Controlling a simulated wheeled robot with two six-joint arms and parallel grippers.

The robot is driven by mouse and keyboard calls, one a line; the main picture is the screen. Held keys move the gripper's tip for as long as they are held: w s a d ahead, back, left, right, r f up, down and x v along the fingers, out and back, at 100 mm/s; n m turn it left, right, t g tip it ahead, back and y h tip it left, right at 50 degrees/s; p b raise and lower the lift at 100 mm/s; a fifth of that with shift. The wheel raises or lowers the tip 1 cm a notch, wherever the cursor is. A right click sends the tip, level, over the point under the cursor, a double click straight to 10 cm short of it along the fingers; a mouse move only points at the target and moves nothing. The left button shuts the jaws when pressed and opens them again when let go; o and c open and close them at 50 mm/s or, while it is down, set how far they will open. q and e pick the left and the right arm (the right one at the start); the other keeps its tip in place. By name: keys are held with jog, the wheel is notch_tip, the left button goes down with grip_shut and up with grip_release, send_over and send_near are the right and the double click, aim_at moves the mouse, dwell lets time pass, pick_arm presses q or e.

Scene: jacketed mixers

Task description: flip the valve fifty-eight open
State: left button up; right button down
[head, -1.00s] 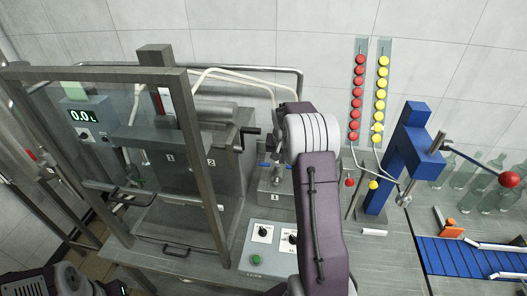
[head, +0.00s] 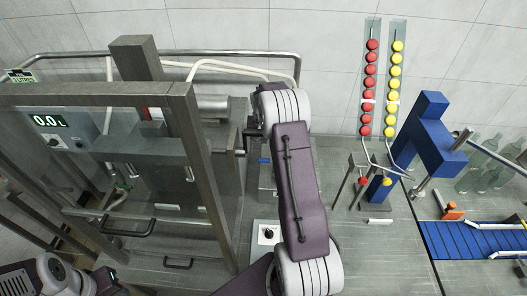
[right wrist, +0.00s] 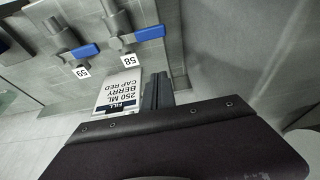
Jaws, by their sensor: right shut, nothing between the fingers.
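Valve fifty-eight (right wrist: 138,37) shows in the right wrist view as a grey metal valve with a blue lever and a label "58" beneath it. Its lever lies nearly sideways across the picture, tilted slightly. My right gripper (right wrist: 158,90) is shut and empty just below valve fifty-eight in that view, apart from its lever. In the head view my right arm hides the gripper and most of the valve area. One blue lever (head: 263,160) shows there beside my arm, but I cannot tell which valve it belongs to. My left gripper is out of view.
Valve fifty-nine (right wrist: 80,53), also blue-levered, stands beside valve fifty-eight. A white card reading "250 ML BERRY CAP RED" (right wrist: 117,94) is near my right gripper. A framed glass guard (head: 205,175) stands left of my right arm. A blue stand (head: 428,135) and conveyor (head: 470,240) are right.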

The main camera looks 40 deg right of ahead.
aim_at(264, 161)
jog(key=f+p, duration=0.1)
jog(key=f, duration=0.1)
jog(key=s+a+f+p, duration=0.1)
jog(key=f, duration=0.1)
jog(key=f+p, duration=0.2)
jog(key=shift+s+a, duration=0.15)
jog(key=shift+s, duration=0.15)
jog(key=shift+s, duration=0.1)
